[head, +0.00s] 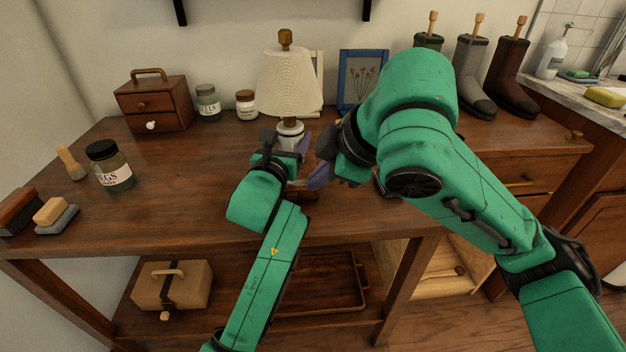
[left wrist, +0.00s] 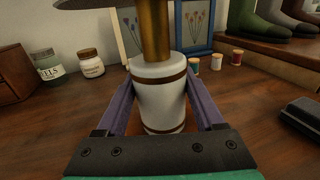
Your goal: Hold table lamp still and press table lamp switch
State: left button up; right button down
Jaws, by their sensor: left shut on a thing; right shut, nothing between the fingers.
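The table lamp has a cream ribbed shade (head: 288,85) and a white body with brown bands (left wrist: 158,97). It stands upright on the wooden table. A brass neck (left wrist: 154,30) rises from its body. My left gripper (head: 290,140) is shut on the lamp's white body, with one purple finger on each side in the left wrist view (left wrist: 158,105). My right gripper (head: 316,180) is shut and empty, in front of the lamp and slightly right of it, close to my left gripper. I cannot make out the lamp switch in either view.
A small drawer box (head: 153,103), jars (head: 208,103) and a blue picture frame (head: 360,78) stand behind. Boots (head: 474,75) stand at the right. Thread spools (left wrist: 217,61) and a dark object (left wrist: 301,116) lie right of the lamp. The table's left middle is mostly clear.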

pick_arm(q)
jog(key=shift+r, duration=0.15)
jog(key=o, duration=1.3)
jog(key=shift+c, duration=0.2)
jog(key=shift+s, duration=0.15)
